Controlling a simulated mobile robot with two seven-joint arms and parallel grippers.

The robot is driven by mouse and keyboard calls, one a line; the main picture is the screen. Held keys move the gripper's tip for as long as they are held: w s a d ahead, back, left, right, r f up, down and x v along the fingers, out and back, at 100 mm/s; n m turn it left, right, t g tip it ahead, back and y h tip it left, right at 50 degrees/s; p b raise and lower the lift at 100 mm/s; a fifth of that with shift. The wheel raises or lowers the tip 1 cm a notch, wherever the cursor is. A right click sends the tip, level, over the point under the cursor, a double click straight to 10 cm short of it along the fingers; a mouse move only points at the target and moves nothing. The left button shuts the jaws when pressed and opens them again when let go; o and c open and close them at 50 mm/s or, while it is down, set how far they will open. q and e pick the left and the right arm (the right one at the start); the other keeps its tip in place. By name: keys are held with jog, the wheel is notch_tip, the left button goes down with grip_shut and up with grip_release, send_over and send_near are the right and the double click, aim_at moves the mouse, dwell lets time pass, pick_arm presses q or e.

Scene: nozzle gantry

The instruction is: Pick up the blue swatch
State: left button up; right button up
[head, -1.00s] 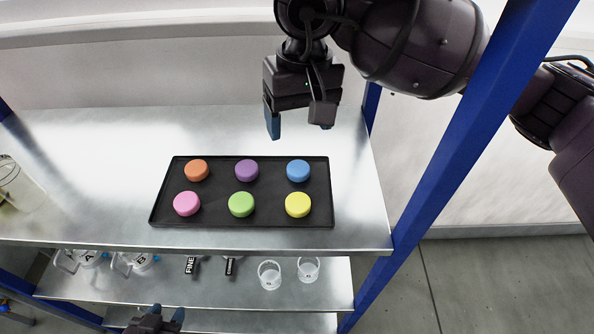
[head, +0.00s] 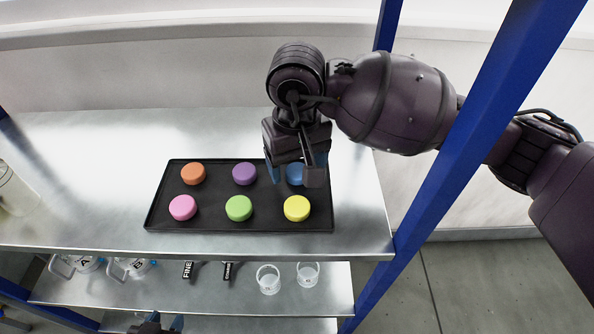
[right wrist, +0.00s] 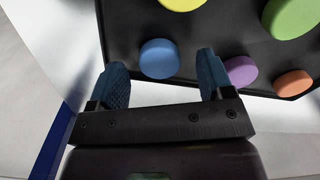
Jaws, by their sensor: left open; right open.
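The blue swatch (head: 295,174) is a round disc at the back right of the black tray (head: 205,222), partly hidden by my right gripper in the head view. My right gripper (head: 294,178) is open above it, its fingers to either side in that view. In the right wrist view the blue swatch (right wrist: 159,58) shows ahead of and between the open fingertips of the gripper (right wrist: 162,75), with nothing held. My left gripper (head: 158,325) is at the bottom edge of the head view, open and mostly cut off.
The tray also holds orange (head: 193,174), purple (head: 245,174), pink (head: 183,208), green (head: 239,208) and yellow (head: 297,208) swatches. A blue upright post (head: 455,135) stands right of the shelf. The lower shelf holds clear cups (head: 268,279). A jar (head: 14,190) stands at left.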

jog(key=shift+f, duration=0.55)
jog(key=c, duration=1)
jog(key=shift+r, duration=0.1)
